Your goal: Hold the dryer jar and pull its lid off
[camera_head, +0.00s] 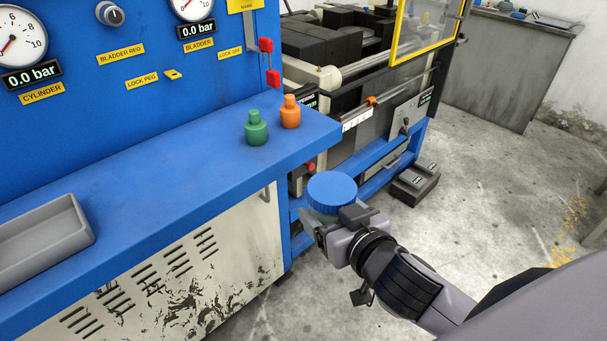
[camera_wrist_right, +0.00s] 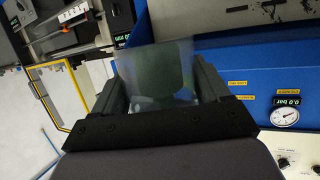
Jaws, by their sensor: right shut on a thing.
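The dryer jar has a round blue lid (camera_head: 332,187) with a ribbed edge, seen from above in the head view. The lid sits on top of the jar, and most of the jar body is hidden under it and behind my gripper. In the right wrist view the see-through, greenish-grey jar body (camera_wrist_right: 160,72) stands between the fingers, and I cannot make out the lid there. My right gripper (camera_head: 330,217) is shut on the jar below the lid, off the front right corner of the blue bench. My left gripper is not in view.
The blue bench (camera_head: 190,165) carries a green bottle-shaped piece (camera_head: 256,128), an orange one (camera_head: 290,112) and a grey tray (camera_head: 45,240). A blue gauge panel (camera_head: 130,90) rises behind. A machine (camera_head: 370,100) stands beyond. Grey floor (camera_head: 480,170) is open at right.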

